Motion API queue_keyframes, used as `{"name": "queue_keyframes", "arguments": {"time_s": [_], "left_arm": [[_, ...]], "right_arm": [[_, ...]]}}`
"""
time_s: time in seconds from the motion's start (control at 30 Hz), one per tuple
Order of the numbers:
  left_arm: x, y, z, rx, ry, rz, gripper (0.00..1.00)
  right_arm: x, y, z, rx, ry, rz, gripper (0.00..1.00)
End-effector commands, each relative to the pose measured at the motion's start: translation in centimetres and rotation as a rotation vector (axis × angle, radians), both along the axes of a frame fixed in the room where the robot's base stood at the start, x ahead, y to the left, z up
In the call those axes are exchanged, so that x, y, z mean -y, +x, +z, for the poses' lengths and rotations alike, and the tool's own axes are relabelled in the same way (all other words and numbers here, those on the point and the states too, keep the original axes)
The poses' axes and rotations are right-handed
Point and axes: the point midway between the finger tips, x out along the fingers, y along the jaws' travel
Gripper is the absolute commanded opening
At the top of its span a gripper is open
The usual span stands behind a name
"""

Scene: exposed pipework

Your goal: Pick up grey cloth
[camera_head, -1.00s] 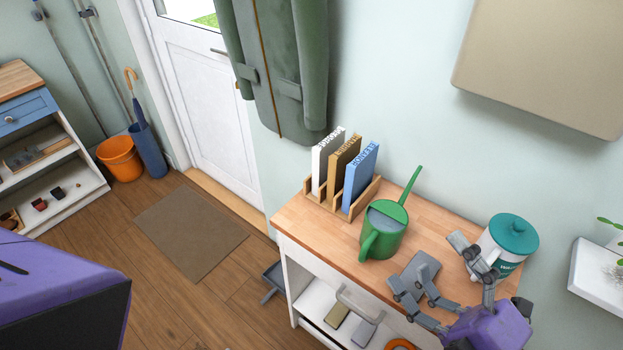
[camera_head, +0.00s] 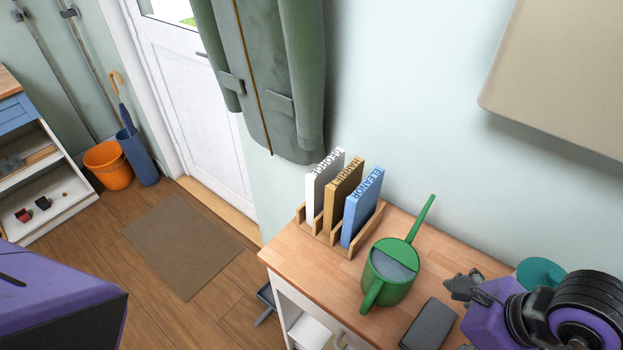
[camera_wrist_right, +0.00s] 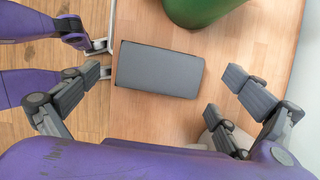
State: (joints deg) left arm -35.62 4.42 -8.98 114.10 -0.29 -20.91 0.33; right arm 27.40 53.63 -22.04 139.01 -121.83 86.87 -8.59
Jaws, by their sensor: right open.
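The grey cloth (camera_head: 428,324) shows as a dark grey, flat, folded rectangle on the wooden top, in front of the green watering can. In the right wrist view the cloth (camera_wrist_right: 158,70) lies flat between the spread fingers of my right gripper (camera_wrist_right: 165,82). The gripper is open, with one finger left of the cloth and one right of it, neither seen closed on it. In the head view only part of this gripper shows, right of the cloth. My left gripper is not seen.
The green watering can (camera_head: 392,270) stands just behind the cloth. Books in a wooden holder (camera_head: 330,238) stand farther left. A teal-lidded pot (camera_head: 540,272) is partly hidden behind my right arm. The wooden top (camera_head: 310,262) ends at its front edge, with floor beyond.

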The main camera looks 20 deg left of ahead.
Motion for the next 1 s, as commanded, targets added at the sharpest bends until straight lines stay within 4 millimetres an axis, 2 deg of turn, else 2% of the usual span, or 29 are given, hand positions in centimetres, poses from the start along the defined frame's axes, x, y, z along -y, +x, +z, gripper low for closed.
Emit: {"name": "queue_keyframes", "arguments": {"time_s": [0.03,0.2,0.47,0.77,1.0], "left_arm": [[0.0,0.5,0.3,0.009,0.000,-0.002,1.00],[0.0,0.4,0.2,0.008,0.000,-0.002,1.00],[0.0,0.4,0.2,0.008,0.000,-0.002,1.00],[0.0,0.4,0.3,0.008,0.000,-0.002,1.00],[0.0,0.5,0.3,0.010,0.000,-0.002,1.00]], "right_arm": [[-0.4,0.1,-0.6,-0.001,0.002,-0.001,1.00],[-1.0,0.4,-2.5,-0.001,0.002,-0.001,1.00],[-1.0,0.4,-2.7,0.000,0.001,-0.001,1.00],[-1.0,0.4,-2.7,0.000,0.002,-0.001,0.61],[-1.0,0.5,-2.6,0.000,0.002,-0.001,0.59]]}}
